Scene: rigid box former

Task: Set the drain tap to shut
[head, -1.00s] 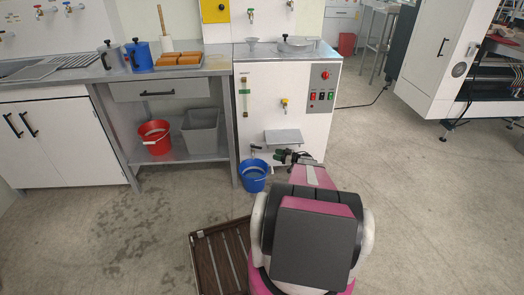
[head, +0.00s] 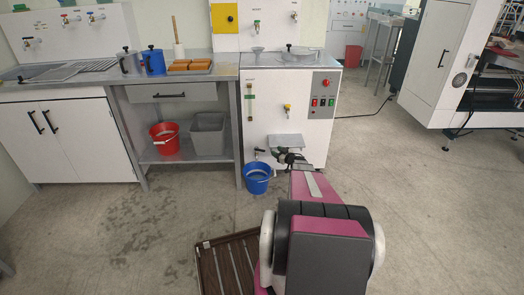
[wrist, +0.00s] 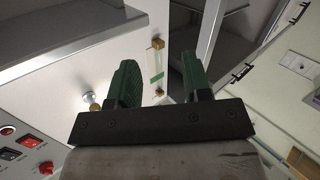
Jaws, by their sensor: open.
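The drain tap (head: 259,151) is a small fitting with a dark lever, low on the left front of the white machine (head: 312,150), just above the blue bucket (head: 258,180). Its lever angle is too small to read. My gripper (head: 288,157) is to the right of the tap in the head view, in front of the machine's small grey shelf (head: 287,140). In the wrist view my gripper (wrist: 160,85) has its two green fingers spread, with nothing between them. I cannot make out the drain tap in the wrist view.
A yellow-handled valve (head: 287,107) and a sight tube (head: 250,102) are on the machine front, with a switch panel (head: 321,105) at right. A brown slatted tray (head: 225,262) lies on the floor beside my base. Open floor (head: 430,210) extends right.

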